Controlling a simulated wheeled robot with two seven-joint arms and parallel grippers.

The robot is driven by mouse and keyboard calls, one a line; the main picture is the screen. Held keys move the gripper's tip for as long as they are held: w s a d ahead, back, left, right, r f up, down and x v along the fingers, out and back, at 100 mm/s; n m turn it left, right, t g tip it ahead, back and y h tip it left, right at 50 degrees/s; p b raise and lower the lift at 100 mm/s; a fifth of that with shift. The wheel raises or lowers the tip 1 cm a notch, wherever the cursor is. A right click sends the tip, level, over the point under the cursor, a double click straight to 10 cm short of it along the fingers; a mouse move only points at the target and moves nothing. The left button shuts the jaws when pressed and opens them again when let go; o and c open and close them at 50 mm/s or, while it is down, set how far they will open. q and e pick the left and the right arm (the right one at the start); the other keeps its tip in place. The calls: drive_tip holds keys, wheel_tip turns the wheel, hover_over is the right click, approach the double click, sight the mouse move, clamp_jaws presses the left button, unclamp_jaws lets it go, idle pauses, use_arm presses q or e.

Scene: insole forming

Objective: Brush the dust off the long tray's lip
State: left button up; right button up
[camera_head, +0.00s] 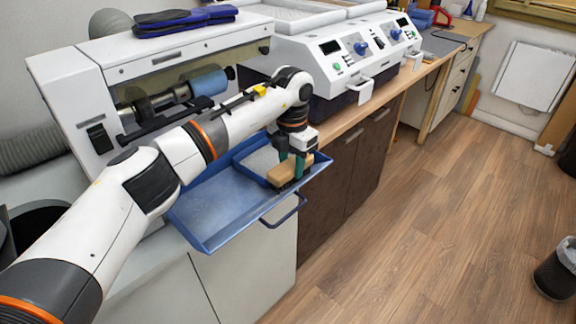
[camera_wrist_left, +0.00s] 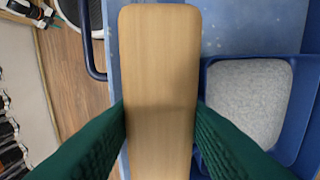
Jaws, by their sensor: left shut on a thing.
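The long blue tray (camera_head: 217,205) juts out in front of the grinding machine, with a pale dusty film on its floor. Its front lip (camera_head: 245,228) carries a dark blue handle (camera_head: 284,209). My left gripper (camera_head: 292,165) is shut on a brush with a wooden back (camera_head: 281,175), at the tray's right end near the front lip. In the left wrist view the wooden back (camera_wrist_left: 160,60) lies lengthwise between my green fingers (camera_wrist_left: 160,130). The bristles are mostly hidden, and I cannot tell whether they touch the lip. My right gripper is not in view.
A smaller blue tray (camera_wrist_left: 296,65) with a grey pad (camera_wrist_left: 246,95) sits beside the brush. The white grinding machine (camera_head: 180,70) with a blue roller (camera_head: 209,82) stands behind.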

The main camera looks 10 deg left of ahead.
sight(272, 175)
use_arm(q)
drive_tip(key=shift+s+a+p, duration=0.35)
drive_tip(key=shift+s+a, duration=0.6)
drive_tip(key=shift+s, duration=0.15)
drive_tip(key=shift+s+a, duration=0.95)
drive_tip(key=shift+s, duration=0.3)
drive_tip(key=shift+s+a+f, duration=0.15)
drive_tip(key=shift+s+a, duration=0.45)
drive_tip(key=shift+s, duration=0.2)
drive_tip(key=shift+s+a+f, duration=0.1)
drive_tip(key=shift+s+a, duration=0.5)
drive_tip(key=shift+s, duration=0.2)
drive_tip(key=shift+s+a+r+b, duration=0.15)
drive_tip(key=shift+s+a+b, duration=0.1)
drive_tip(key=shift+s+a, duration=0.65)
drive_tip(key=shift+s+a+r+b, duration=0.1)
drive_tip(key=shift+s+a+b, duration=0.15)
drive_tip(key=shift+s+a, duration=0.65)
drive_tip(key=shift+s+d, duration=0.2)
drive_tip(key=shift+d, duration=0.05)
drive_tip(key=shift+r, duration=0.15)
wheel_tip(272, 175, up, 8)
drive_tip(key=p, duration=0.4)
